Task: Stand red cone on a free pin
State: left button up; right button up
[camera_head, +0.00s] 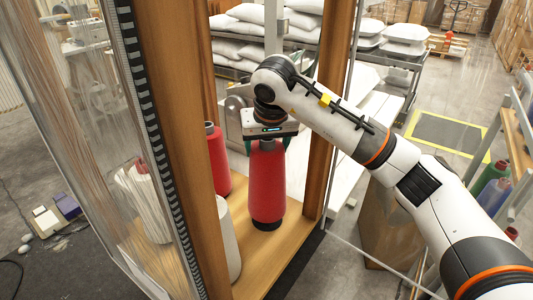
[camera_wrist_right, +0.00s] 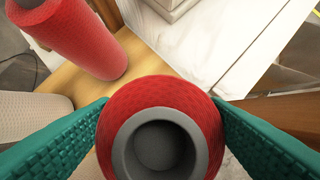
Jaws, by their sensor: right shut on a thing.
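A red cone (camera_head: 268,190) with a grey core is upright between the wooden posts, over the wooden shelf board (camera_head: 262,268). My right gripper (camera_head: 268,143) is above it and shut on its top. In the right wrist view the teal fingers of the right gripper (camera_wrist_right: 161,112) press on both sides of the held red cone (camera_wrist_right: 200,108). I cannot tell whether its base touches the board or sits on a pin; no pin shows. A second red cone (camera_head: 219,165) stands behind to the left, also in the right wrist view (camera_wrist_right: 85,38). My left gripper is not in view.
A white cone (camera_head: 227,240) stands close to the left of the held cone, partly behind the front post (camera_head: 175,130). Another post (camera_head: 328,100) is on the right. A side rack holds a green cone (camera_head: 490,177) and a blue one (camera_head: 494,196).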

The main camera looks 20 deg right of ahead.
notch_tip(320, 180, down, 2)
jog(key=shift+f, duration=0.2)
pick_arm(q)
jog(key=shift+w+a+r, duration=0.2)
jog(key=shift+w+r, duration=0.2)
pick_arm(e)
jog(key=shift+f, duration=0.2)
jog(key=o, duration=1.9)
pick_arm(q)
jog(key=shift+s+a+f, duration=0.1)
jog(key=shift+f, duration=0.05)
